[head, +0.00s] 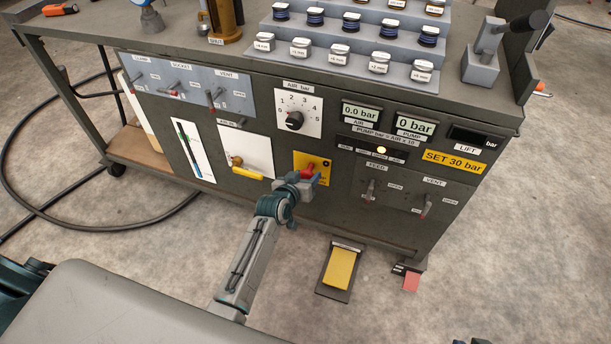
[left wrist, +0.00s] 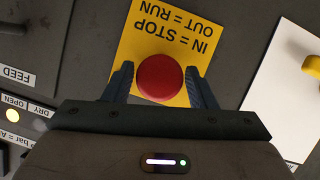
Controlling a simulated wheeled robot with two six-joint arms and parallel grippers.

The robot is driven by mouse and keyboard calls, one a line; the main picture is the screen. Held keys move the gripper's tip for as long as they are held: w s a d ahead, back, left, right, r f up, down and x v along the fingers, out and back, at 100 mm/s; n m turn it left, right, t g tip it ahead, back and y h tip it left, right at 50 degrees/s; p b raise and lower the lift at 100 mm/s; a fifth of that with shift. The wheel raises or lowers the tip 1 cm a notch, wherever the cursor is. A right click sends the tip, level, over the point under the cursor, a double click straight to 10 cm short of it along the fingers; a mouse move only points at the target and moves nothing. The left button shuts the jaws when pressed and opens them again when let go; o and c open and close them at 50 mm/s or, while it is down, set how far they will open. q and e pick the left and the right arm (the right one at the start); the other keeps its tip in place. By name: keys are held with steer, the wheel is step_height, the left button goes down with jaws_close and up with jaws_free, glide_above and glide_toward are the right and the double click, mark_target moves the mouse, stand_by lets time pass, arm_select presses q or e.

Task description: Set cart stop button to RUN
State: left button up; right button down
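The red mushroom stop button (head: 308,171) sits on a yellow plate (head: 318,161) low on the front of the dark cart. In the left wrist view the plate (left wrist: 151,35) reads "IN = STOP, OUT = RUN", upside down. The red button (left wrist: 160,77) shows there as a round cap. My left gripper (head: 301,180) is at the button in the head view. In the left wrist view its two fingers (left wrist: 160,84) stand open on either side of the cap, very close to it. Contact cannot be told. Whether the button is in or out cannot be told.
A white panel with a yellow lever (head: 248,173) is left of the button. The AIR knob (head: 294,121) is above. FEED and VENT levers (head: 369,190) are at right. A yellow pedal (head: 340,268) lies on the floor. Small dark parts at the bottom edge are unclear.

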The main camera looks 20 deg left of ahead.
arm_select(q)
steer(key=p+v, duration=0.1)
steer(key=v, duration=1)
arm_select(e)
steer(key=shift+s+d+r+g+h, duration=0.3)
steer(key=shift+s+d+r+g, duration=0.2)
steer(key=shift+d+r+g, duration=0.15)
arm_select(q)
steer(key=shift+f, duration=0.1)
